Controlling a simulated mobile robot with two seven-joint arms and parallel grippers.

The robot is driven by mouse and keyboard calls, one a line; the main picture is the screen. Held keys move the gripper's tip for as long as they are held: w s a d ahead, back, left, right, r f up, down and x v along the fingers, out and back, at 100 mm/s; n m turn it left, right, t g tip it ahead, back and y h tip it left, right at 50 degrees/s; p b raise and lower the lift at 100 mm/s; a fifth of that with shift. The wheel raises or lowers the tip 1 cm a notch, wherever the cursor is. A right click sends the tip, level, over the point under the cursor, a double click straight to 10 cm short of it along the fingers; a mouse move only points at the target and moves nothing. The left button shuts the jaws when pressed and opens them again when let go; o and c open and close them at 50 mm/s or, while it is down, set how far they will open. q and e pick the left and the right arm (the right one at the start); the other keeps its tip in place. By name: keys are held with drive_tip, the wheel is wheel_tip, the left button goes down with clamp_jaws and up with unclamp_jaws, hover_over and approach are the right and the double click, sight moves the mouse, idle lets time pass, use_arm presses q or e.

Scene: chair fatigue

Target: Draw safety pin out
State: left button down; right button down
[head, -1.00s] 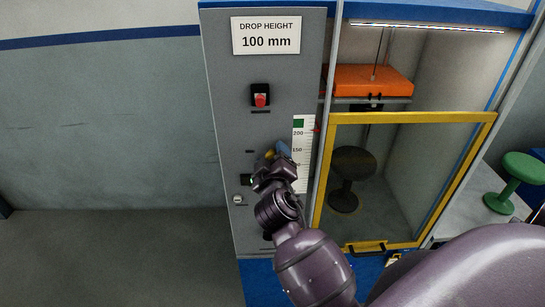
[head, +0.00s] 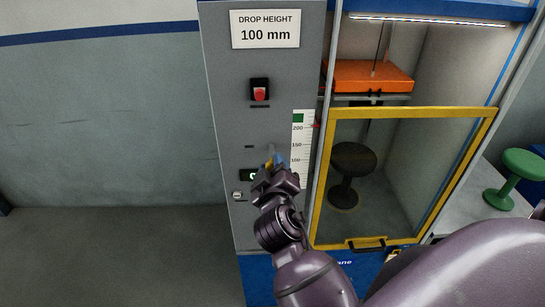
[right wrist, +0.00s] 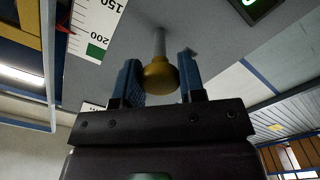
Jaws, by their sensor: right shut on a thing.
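The safety pin shows in the right wrist view as a brass knob (right wrist: 158,76) with a grey shaft pointing toward the grey panel (head: 230,130). My right gripper (head: 274,162) is shut on the knob, which sits between its blue fingers (right wrist: 159,78). In the head view the knob is small and partly hidden by the gripper, and a short grey shaft shows above it. I cannot tell whether the shaft's far end is still in the panel. My left gripper is not in view.
The panel carries a red switch (head: 260,93), a height scale (head: 298,145) and a key switch (head: 238,195). To the right are a yellow-framed door (head: 402,113), an orange block (head: 370,76) and a dark stool (head: 352,160) behind it. A green stool (head: 515,178) stands farther right.

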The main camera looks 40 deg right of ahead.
drive_tip(key=shift+v, duration=1)
drive_tip(key=c, duration=1)
unclamp_jaws()
drive_tip(key=shift+f, duration=0.1)
drive_tip(key=o, duration=0.3)
drive_tip(key=shift+s+a, duration=0.15)
